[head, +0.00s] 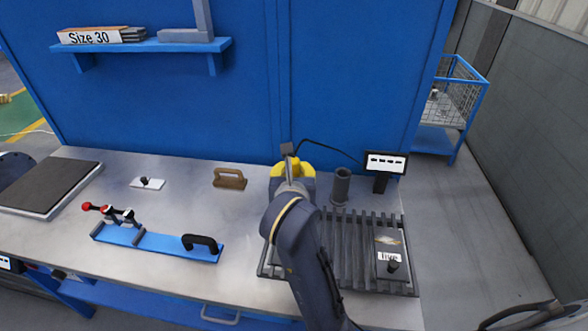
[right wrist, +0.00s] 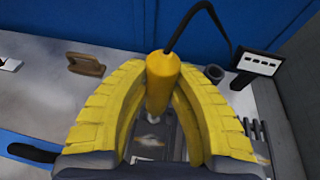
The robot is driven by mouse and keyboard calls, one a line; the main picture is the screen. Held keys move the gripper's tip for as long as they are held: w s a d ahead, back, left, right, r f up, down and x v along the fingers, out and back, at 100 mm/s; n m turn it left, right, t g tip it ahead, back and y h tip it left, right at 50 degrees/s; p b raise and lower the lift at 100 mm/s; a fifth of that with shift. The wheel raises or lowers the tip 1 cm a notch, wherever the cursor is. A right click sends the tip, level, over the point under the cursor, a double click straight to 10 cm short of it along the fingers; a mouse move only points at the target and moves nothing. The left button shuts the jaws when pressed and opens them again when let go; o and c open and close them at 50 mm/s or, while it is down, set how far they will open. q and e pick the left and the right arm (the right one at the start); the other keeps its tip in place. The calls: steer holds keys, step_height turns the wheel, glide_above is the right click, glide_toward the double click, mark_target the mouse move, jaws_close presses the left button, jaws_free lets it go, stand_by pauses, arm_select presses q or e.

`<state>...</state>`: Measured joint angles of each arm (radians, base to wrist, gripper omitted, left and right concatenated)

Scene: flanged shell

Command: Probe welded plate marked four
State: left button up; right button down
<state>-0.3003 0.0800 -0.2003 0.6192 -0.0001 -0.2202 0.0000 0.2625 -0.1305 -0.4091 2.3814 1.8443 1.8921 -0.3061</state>
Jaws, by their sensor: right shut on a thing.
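My right gripper (head: 292,172) is shut on a yellow cylindrical probe (right wrist: 163,72), which stands between its yellow fingers in the right wrist view. The probe's grey tip points down. A dark cable runs from its top to a small display. Below the tip in the right wrist view is a plate (right wrist: 148,142) with a shiny weld-like patch; whether the tip touches it I cannot tell. In the head view a dark plate (head: 384,242) with a similar patch, a white label and a black knob lies on the right of a slatted rack. My left gripper is out of view.
The slatted rack (head: 345,232) lies under my right arm. Behind it stand a dark cup (head: 341,186) and the display (head: 386,163). A blue clamp fixture (head: 150,240), a brown handled block (head: 229,178) and a dark slab (head: 45,185) occupy the bench.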

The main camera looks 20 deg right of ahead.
steer(key=shift+f, duration=3.5)
steer(key=shift+r, duration=0.15)
steer(key=shift+r, duration=3.35)
